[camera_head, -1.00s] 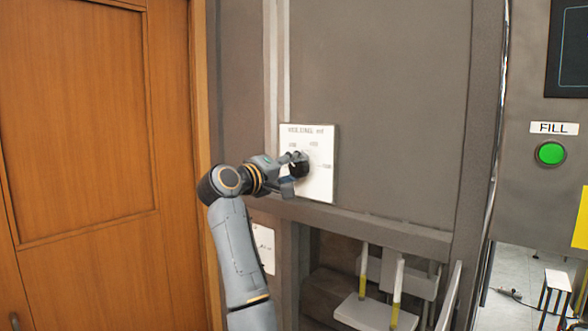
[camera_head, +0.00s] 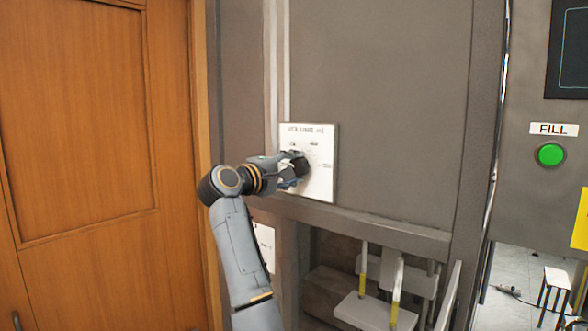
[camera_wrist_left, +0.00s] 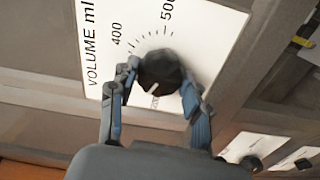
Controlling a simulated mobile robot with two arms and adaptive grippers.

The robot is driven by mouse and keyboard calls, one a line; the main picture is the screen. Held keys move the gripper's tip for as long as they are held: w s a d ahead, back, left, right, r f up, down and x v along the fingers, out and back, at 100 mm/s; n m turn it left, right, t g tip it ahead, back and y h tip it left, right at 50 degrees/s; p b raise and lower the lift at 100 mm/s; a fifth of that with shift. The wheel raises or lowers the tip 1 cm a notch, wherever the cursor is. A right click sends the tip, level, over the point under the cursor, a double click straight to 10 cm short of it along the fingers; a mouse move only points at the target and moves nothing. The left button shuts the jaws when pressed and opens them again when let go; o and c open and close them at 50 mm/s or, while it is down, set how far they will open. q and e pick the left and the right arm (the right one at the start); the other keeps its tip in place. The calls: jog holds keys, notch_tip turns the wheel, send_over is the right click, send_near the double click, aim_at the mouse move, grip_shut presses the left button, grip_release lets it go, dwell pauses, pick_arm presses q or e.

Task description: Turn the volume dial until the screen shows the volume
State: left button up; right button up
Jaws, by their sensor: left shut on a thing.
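The volume dial (camera_wrist_left: 160,72) is a black knob on a white panel (camera_wrist_left: 222,32) marked "VOLUME ml", with 400 and 500 readable in the left wrist view. A light pointer line on the knob points toward the gripper side, where a label is partly hidden. My left gripper (camera_wrist_left: 160,88) is shut on the dial, one finger on each side. In the head view the panel (camera_head: 322,185) is on the grey wall, and my left gripper (camera_head: 297,166) reaches the dial (camera_head: 301,166) from the left. The screen (camera_head: 570,50) is dark and cut off at the upper right; no reading is legible.
A green button (camera_head: 550,154) sits under a FILL label (camera_head: 554,128) on the right. A wooden door (camera_head: 85,120) stands at the left. Below the panel is a recess with white trays (camera_head: 368,310) and yellow-marked posts. The wall right of the panel is clear.

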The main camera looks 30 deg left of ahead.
pick_arm(q)
jog(key=o, duration=1.2)
jog(key=shift+c, duration=0.2)
jog(key=shift+s, duration=0.15)
jog(key=s+a, duration=0.1)
jog(key=s, duration=1)
jog(key=shift+s, duration=0.35)
